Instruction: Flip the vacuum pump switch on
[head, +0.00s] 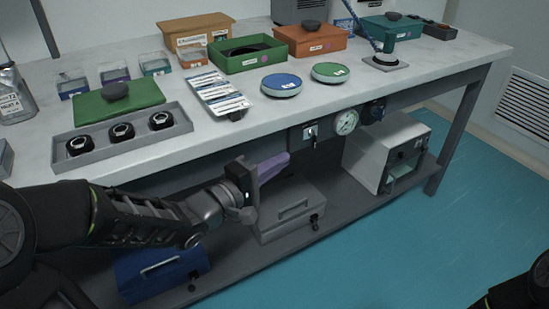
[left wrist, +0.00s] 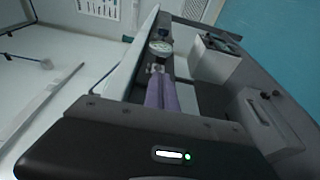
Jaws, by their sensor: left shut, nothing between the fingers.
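A switch plate (head: 310,131) with a small light toggle is mounted on the front of the bench, below the worktop and left of a round white gauge (head: 346,122). My left gripper (head: 286,158) has purple fingers, pressed together and empty. It is in front of the bench edge, a little left of and below the switch plate in the head view. In the left wrist view the closed fingers (left wrist: 157,84) point toward the switch and the gauge (left wrist: 161,47). I cannot tell the toggle's position, nor whether the fingertips touch it. My right gripper is not in view.
A dark round fitting (head: 374,110) is right of the gauge. A grey case (head: 290,207), a blue case (head: 160,271) and a white box unit (head: 385,150) stand on the lower shelf. The worktop (head: 330,100) above holds trays, bins and dishes. The blue floor in front is clear.

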